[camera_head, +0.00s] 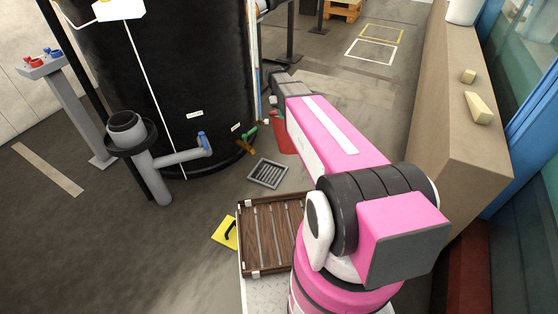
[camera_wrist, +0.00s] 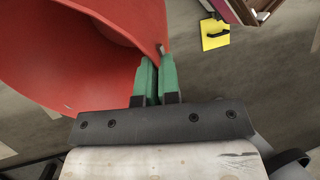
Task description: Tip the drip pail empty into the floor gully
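The red pail (camera_wrist: 90,50) fills the upper left of the wrist view, its wide mouth partly in sight. In the head view only a small part of the red pail (camera_head: 283,140) shows beside my arm, close behind the gully; the rest is hidden. My gripper (camera_wrist: 157,80) has its green fingers close together at the pail's rim, pinching its edge. What is inside the pail cannot be made out. The floor gully (camera_head: 267,173), a square grate, lies in the floor in front of the black tank. It is not in the wrist view.
The black tank (camera_head: 150,70) stands behind the gully, with a blue-handled pipe (camera_head: 180,157) and a grey standpipe (camera_head: 150,175) on its left. A slatted wooden tray (camera_head: 270,235) and a yellow item (camera_head: 226,232) are nearer. A tan ledge (camera_head: 460,130) bounds the right.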

